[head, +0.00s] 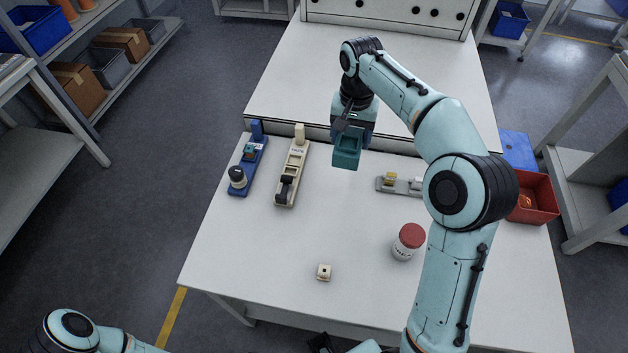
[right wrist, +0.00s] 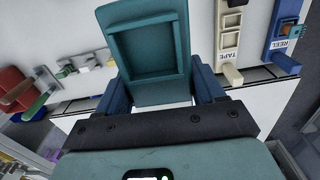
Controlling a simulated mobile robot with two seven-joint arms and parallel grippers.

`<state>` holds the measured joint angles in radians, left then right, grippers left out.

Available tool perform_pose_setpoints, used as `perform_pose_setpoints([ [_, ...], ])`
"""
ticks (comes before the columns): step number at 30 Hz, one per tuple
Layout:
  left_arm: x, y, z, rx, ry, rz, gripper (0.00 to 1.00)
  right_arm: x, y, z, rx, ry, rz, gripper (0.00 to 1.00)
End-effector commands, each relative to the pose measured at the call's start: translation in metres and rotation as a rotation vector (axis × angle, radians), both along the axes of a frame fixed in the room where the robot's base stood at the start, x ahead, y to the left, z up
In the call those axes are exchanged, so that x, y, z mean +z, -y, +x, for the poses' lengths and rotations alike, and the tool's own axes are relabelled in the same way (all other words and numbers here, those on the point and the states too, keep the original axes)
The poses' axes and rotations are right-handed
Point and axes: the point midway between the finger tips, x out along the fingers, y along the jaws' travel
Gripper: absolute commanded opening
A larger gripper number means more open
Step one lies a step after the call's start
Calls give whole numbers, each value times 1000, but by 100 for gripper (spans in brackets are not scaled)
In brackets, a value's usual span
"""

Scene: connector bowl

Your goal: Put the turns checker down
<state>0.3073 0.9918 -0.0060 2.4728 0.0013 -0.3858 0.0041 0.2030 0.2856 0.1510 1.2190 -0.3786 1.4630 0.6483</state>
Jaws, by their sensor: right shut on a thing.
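A teal, open-faced box-like thing, which I take to be the turns checker (head: 346,152), hangs from my right gripper (head: 352,122) above the back middle of the white table (head: 330,220). In the right wrist view the checker (right wrist: 150,55) sits between the two blue fingers, with its recessed face showing. My right gripper is shut on it. It appears held clear of the table top; the exact height is hard to tell. Part of my left arm shows at the bottom left, but its gripper does not clearly show.
A blue REEL holder (head: 246,168) and a cream TAPE holder (head: 295,160) stand left. A grey rack (head: 400,185) lies right. A red bin (head: 535,200) is far right. The middle is clear.

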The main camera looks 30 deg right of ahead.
Motion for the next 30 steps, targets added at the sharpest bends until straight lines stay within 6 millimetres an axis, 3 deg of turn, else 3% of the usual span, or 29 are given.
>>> perform_pose_setpoints([
  [5,-3,0,-2,-1,-2,-1,98,-5,3,-1,29,0,-1,29],
  [19,-26,0,-12,-1,-14,-1,98,-118,3,-2,31,-3,0,29],
  [30,-29,0,-13,0,-16,0,98,-160,3,-2,30,-3,0,29],
])
